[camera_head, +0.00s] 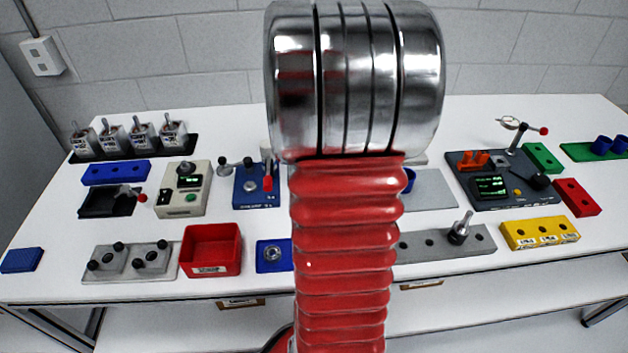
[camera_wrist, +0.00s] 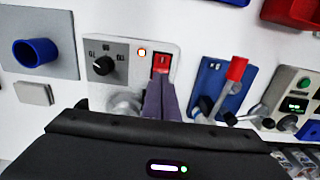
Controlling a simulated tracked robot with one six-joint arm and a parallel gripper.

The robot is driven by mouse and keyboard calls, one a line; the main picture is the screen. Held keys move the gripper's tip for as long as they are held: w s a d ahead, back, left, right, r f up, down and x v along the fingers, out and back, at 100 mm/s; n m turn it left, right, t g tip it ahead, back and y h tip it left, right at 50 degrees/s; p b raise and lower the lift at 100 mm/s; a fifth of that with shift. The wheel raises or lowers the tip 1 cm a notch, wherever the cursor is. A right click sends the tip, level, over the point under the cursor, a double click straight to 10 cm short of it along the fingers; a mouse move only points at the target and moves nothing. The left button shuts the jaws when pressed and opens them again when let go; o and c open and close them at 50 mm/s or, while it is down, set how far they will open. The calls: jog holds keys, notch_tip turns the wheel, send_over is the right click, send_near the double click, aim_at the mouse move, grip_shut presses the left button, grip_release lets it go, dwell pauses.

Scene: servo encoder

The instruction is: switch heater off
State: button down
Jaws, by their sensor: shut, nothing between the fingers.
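A pale control box (camera_wrist: 126,50), which looks like the heater, is in the wrist view at upper centre. It has a black rotary knob (camera_wrist: 103,65), a lit orange lamp (camera_wrist: 142,52) and a red rocker switch (camera_wrist: 161,62). My gripper (camera_wrist: 160,78) is shut and empty, its purple fingers pointing at the red switch. The fingertips overlap the switch's lower edge in the picture; I cannot tell whether they touch it. In the head view my red arm hides the box and my gripper.
A blue block with a red-handled lever (camera_wrist: 236,70) stands close right of my fingers in the wrist view. A round metal part (camera_wrist: 124,104) is just left of them. A blue cup (camera_wrist: 36,52) is farther left. The head view shows a crowded white table (camera_head: 330,290).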

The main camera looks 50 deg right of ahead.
jog(key=shift+f, duration=0.55)
dwell(0.5)
notch_tip(320, 180, up, 7)
dwell(1.2)
jog(key=shift+d, duration=0.1)
dwell(0.5)
jog(key=shift+w+f, duration=0.1)
jog(key=shift+f, duration=0.15)
jog(key=shift+s+a+f, duration=0.4)
jog(key=shift+a+f, duration=0.2)
jog(key=shift+f, duration=0.2)
jog(key=a+r+n+t, duration=0.1)
jog(key=a+n+t, duration=0.1)
jog(key=a, duration=0.9)
jog(key=s+a+r+n+t, duration=0.1)
jog(key=a+n, duration=0.3)
jog(key=a, duration=0.8)
jog(key=a+r+n+t, duration=0.2)
jog(key=a+r+n, duration=0.1)
jog(key=a, duration=0.9)
jog(key=shift+s+n+t, duration=0.3)
jog(key=shift+n, duration=0.1)
